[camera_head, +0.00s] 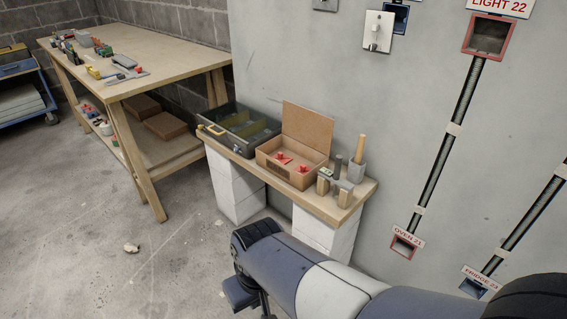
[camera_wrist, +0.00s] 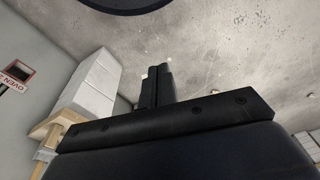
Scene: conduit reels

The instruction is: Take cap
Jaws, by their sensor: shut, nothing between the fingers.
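Small red pieces, which look like caps, lie in an open cardboard box (camera_head: 284,172) on a low bench in the head view. One red piece (camera_head: 283,159) is toward the box's left and another red piece (camera_head: 303,169) toward its right. They are too small to tell their exact shape. My gripper (camera_wrist: 157,73) shows in the wrist view with its fingers together and nothing between them. It points at the bare floor, away from the box. No red piece shows in the wrist view.
The low bench (camera_head: 330,209) rests on white blocks (camera_head: 234,188) against the grey wall. A dark case (camera_head: 238,128) is left of the box, and a small stand with tools (camera_head: 340,181) is right of it. A wooden workbench (camera_head: 165,70) stands at the left. The floor between is mostly clear.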

